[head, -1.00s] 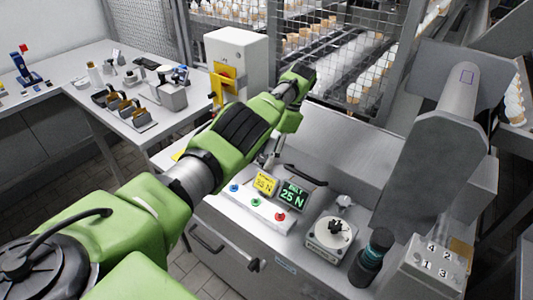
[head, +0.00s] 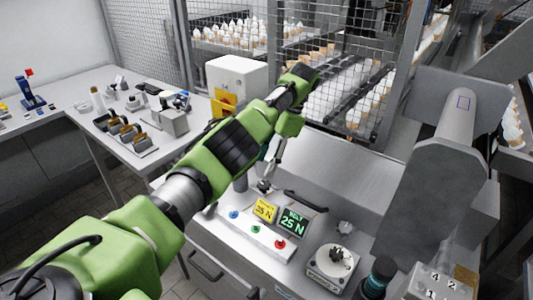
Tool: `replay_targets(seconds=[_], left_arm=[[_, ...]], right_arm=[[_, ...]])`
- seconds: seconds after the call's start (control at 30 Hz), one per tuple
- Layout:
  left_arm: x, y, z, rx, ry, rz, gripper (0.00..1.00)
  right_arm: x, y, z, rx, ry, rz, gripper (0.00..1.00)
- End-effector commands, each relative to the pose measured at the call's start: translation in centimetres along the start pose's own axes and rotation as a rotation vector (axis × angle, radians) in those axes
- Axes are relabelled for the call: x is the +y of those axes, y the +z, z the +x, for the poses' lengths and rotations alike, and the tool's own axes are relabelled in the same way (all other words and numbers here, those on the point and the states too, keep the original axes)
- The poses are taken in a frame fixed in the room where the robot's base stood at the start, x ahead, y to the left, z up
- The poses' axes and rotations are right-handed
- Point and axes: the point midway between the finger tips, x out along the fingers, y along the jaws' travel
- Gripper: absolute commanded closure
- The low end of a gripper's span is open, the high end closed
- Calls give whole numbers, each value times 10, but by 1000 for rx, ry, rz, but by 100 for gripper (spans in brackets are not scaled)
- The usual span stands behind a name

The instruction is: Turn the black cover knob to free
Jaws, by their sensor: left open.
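A small black knob (head: 264,186), which looks like the cover knob, stands on the grey machine top behind the yellow display. My left gripper (head: 269,168) points down just above it, beyond my green forearm. It is open, but its fingers are small and partly hidden, so I cannot tell whether they touch the knob or are around it. The knob's turn position is too small to read. My right gripper is not in view.
A black bar handle (head: 305,201) lies right of the knob. In front are the yellow display (head: 265,210), the green display (head: 293,222) and a button panel (head: 258,234). A wire-mesh guard (head: 345,70) stands behind.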

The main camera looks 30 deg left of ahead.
Motion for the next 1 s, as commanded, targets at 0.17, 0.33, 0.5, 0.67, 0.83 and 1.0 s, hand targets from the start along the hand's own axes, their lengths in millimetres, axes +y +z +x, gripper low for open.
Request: replay_targets(seconds=[0.17,0.33,0.5,0.67,0.83,1.0], left_arm=[[-1,4,-11,-1,-4,0,55],[0,8,-18,-1,-3,0,55],[0,10,-23,-1,0,-1,55],[0,11,-24,-1,2,-1,55],[0,11,-24,-1,2,-1,55],[0,10,-24,-1,2,-1,55]], right_arm=[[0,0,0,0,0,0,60],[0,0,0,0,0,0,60],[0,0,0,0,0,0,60],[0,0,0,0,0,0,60],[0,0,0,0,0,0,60],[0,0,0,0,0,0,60]])
